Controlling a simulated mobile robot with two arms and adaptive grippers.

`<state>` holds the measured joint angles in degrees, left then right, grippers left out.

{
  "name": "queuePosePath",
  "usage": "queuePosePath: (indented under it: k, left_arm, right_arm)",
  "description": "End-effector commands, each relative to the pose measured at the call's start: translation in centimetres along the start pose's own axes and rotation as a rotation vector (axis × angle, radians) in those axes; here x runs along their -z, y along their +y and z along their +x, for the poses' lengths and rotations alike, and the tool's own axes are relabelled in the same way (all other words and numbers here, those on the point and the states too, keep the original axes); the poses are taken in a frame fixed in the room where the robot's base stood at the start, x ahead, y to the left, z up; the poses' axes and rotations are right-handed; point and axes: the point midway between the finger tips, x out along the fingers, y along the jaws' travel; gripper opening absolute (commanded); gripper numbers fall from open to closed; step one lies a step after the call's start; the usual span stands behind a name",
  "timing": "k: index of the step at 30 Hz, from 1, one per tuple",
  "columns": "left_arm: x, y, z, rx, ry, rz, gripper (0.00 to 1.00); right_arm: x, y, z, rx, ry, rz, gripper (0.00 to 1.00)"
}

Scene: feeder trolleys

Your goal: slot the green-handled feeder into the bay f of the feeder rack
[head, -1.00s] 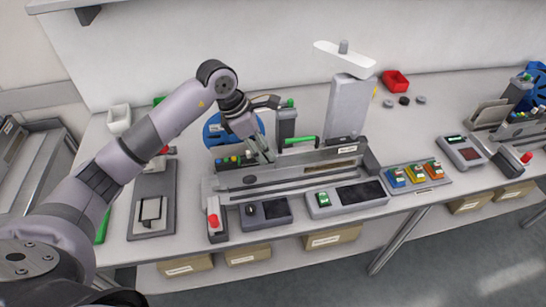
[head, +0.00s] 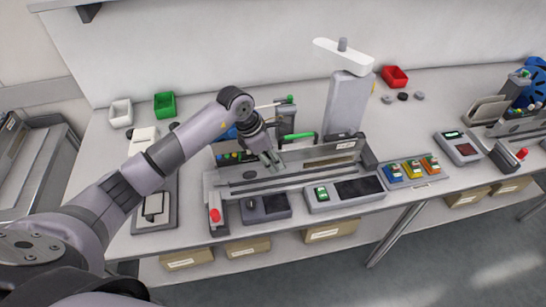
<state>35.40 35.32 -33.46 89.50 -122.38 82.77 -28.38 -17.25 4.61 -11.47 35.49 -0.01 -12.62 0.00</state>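The feeder rack (head: 330,172) is a long grey metal frame on the bench, with a slotted rail along its front. A green handle (head: 298,136) lies along the rack's back edge. Behind it stands a dark grey part with a green tip (head: 290,99). A blue reel (head: 229,134) is mostly hidden behind my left arm. My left gripper (head: 269,161) points down over the rack's left-middle part, left of the green handle and apart from it. Its fingers are small here and the gap is unclear. Bay letters are not readable. My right gripper is out of view.
A grey column with a white top (head: 347,100) stands behind the rack. A red button (head: 215,215) and dark panels (head: 268,206) line its front. A tray with coloured blocks (head: 412,170) is at right. Green (head: 165,105) and red (head: 395,77) bins stand at the back.

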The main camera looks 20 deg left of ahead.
Motion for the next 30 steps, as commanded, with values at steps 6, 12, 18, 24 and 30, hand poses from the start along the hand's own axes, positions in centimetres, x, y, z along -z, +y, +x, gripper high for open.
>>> queuePosePath:
  k: [6, 12, 18, 24, 30]
  left_arm:
    - [0.0, 0.02, -0.05, 0.0, 0.0, 0.0, 0.19]
    - [-0.01, 0.02, -0.06, 0.0, 0.0, 0.0, 0.05]
    - [-0.01, 0.03, -0.06, 0.0, 0.0, 0.0, 0.0]
    - [-0.01, 0.04, -0.07, -0.001, 0.0, 0.0, 0.0]
    - [-0.01, 0.04, -0.08, -0.001, 0.0, 0.0, 0.0]
  right_arm:
    - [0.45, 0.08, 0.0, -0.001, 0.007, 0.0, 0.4]
    - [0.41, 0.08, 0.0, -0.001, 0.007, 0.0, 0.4]
    - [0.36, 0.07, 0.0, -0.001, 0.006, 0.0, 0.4]
    - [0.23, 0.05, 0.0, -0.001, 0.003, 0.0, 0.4]
    - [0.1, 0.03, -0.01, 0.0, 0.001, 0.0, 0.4]
